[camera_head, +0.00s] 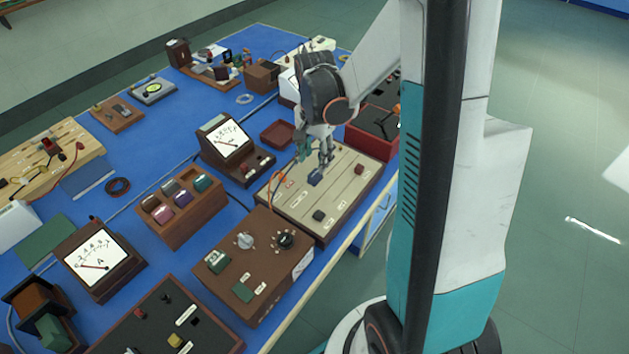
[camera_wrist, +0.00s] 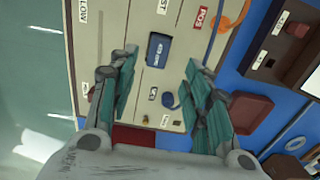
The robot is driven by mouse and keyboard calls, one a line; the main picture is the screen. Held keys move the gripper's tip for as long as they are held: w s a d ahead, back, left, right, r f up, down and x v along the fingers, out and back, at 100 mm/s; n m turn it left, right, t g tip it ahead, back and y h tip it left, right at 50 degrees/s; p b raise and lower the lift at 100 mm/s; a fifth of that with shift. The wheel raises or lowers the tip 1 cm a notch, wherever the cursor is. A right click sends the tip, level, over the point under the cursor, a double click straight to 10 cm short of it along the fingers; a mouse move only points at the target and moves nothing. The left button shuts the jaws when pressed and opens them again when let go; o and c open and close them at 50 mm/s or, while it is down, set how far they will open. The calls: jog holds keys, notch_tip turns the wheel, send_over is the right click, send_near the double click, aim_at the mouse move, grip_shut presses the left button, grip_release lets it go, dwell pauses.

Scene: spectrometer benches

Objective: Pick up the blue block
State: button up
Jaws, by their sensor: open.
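The blue block (camera_head: 315,179) is a small dark blue piece with a pale label. It sits on a beige panel (camera_head: 340,192) near the bench's right edge. In the wrist view, the blue block (camera_wrist: 159,50) lies between my open fingers and a little beyond their tips. My gripper (camera_head: 316,163) points down just above and behind the block in the head view. Its greenish fingers (camera_wrist: 161,62) are spread with a gap on both sides of the block, and nothing is held.
A dark block (camera_head: 319,216) and a dark red block (camera_head: 359,169) sit on the same panel. An orange cable (camera_head: 276,183) lies at its left edge. A brown control box (camera_head: 258,262), a meter (camera_head: 230,138) and a red tray (camera_head: 277,134) stand close by.

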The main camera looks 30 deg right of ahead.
aim_at(314, 174)
jog(key=f+b, duration=0.1)
jog(key=f, duration=0.2)
jog(key=f+b, duration=0.1)
jog(key=f, duration=0.1)
jog(key=shift+s+a+b, duration=0.3)
jog(key=shift+s+a, duration=0.05)
jog(key=shift+f, duration=0.5)
jog(key=shift+r, duration=0.1)
jog(key=shift+c, duration=0.2)
grip_shut()
